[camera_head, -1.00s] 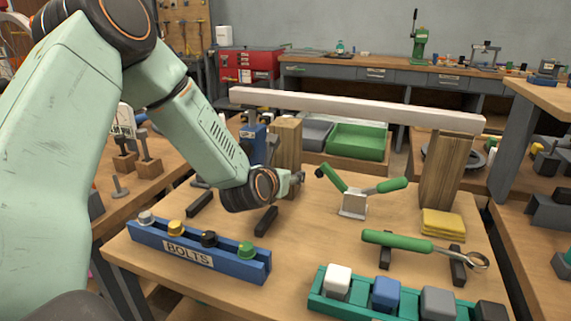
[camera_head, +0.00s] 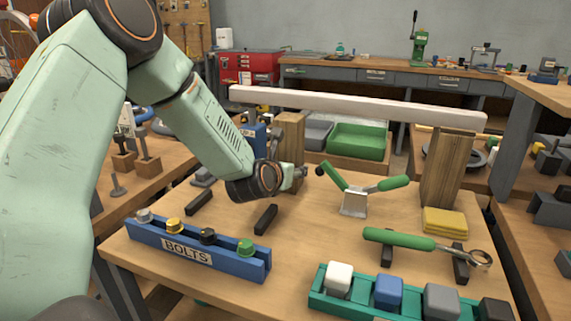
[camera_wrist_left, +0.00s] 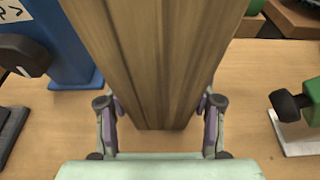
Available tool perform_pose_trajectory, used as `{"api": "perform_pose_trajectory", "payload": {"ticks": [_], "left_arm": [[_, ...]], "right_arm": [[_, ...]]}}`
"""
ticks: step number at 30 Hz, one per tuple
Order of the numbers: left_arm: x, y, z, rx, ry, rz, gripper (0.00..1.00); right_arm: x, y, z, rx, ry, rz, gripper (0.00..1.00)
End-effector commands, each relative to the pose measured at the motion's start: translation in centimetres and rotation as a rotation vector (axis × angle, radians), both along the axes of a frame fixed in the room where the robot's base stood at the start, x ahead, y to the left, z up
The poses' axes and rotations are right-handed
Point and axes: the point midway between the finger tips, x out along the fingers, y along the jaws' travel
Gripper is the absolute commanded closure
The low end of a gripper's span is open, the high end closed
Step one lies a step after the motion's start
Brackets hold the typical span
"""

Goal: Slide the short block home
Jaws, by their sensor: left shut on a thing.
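A short wooden block (camera_head: 290,138) stands upright under the left part of a long white beam (camera_head: 350,105). Whether its top touches the beam I cannot tell. A taller wooden block (camera_head: 448,170) stands under the beam's right end. My left gripper (camera_head: 302,172) is low at the short block, which its wrist partly hides. In the left wrist view the short block (camera_wrist_left: 155,60) fills the space between the two fingers (camera_wrist_left: 160,112), and the gripper is shut on it. My right gripper is not in view.
A green-handled clamp (camera_head: 355,193) stands right of my left gripper. A yellow pad (camera_head: 445,221) lies by the taller block. A blue bolts rack (camera_head: 190,250), a green-handled tool (camera_head: 400,240) and a teal tray (camera_head: 320,300) lie in front. A blue object (camera_wrist_left: 65,45) stands beside the short block.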

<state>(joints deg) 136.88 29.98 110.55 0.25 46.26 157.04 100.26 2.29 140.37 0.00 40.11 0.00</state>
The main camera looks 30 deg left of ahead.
Motion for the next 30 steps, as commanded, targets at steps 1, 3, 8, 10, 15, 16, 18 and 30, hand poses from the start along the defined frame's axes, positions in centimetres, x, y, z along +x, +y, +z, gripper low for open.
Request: {"api": "perform_pose_trajectory", "payload": {"ticks": [1,3,8,10,15,16,18,30], "left_arm": [[0.2,0.1,0.0,0.002,-0.002,0.001,0.8],[0.3,0.1,0.0,0.001,-0.002,0.001,0.8],[0.7,0.2,0.0,0.0,-0.001,0.0,0.8],[0.9,0.2,0.0,0.0,-0.001,0.001,0.8],[1.3,0.4,0.0,0.001,-0.001,0.001,0.8],[1.4,0.4,0.0,0.001,-0.001,0.001,0.8],[1.5,0.4,-0.1,0.0,0.0,0.001,0.8],[2.5,0.6,-0.1,0.001,0.0,0.0,0.8]], "right_arm": [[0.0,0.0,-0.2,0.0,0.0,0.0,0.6],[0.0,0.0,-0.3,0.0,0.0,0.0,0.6],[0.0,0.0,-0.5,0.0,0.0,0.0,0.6],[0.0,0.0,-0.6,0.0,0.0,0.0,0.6],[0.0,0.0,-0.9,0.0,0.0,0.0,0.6],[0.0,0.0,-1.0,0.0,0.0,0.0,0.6],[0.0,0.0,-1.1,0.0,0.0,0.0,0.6],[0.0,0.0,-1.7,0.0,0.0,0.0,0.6]]}}
